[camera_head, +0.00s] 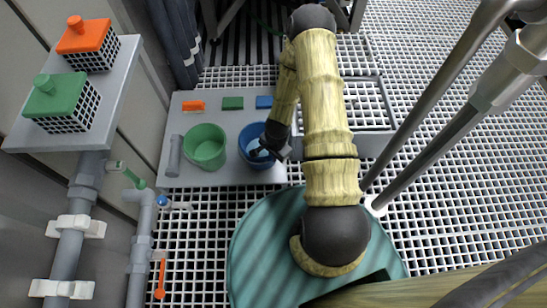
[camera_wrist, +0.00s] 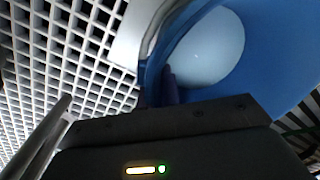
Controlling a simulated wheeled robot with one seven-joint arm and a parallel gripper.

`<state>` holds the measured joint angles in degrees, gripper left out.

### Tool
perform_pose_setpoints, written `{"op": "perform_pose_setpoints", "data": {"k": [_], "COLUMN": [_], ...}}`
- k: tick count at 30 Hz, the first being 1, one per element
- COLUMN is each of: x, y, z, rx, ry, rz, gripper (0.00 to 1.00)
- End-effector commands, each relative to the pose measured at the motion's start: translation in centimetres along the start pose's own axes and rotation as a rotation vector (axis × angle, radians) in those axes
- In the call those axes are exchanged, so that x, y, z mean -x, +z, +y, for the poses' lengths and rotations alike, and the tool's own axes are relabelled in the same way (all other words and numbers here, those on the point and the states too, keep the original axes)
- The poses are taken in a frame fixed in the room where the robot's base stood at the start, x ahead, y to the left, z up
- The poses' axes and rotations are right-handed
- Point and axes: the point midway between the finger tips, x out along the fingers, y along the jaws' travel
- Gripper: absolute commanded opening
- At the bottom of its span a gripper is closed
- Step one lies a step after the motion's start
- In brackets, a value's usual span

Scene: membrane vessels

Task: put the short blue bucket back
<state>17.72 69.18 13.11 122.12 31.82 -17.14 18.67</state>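The short blue bucket (camera_head: 252,135) is upright at the right of the grey platform (camera_head: 215,180), near the blue block (camera_head: 264,102). My gripper (camera_head: 268,147) is at its right rim. In the wrist view the bucket's blue wall (camera_wrist: 285,70) fills the upper right, with a pale round bottom inside. Dark fingertips of my gripper (camera_wrist: 157,88) sit close together on either side of the rim, one inside the bucket. The gripper looks shut on the rim. Whether the bucket's base touches the platform is hidden.
A green bucket (camera_head: 205,147) stands left of the blue one, beside a grey cylinder (camera_head: 174,156). Orange (camera_head: 193,106) and green (camera_head: 232,103) blocks line the platform's back. A shelf (camera_head: 123,80) at left holds two lidded baskets. White grating (camera_head: 460,180) surrounds the platform.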

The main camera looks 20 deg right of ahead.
Motion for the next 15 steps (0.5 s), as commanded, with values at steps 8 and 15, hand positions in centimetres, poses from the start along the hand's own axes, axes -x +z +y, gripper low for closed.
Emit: {"op": "perform_pose_setpoints", "data": {"k": [8, 15], "x": [0.02, -0.20], "y": [-0.02, -0.01], "z": [-0.07, -0.01], "rx": [0.001, 0.001], "ry": [-0.002, -0.001], "rz": [0.001, 0.000], "gripper": [0.00, 0.27]}}
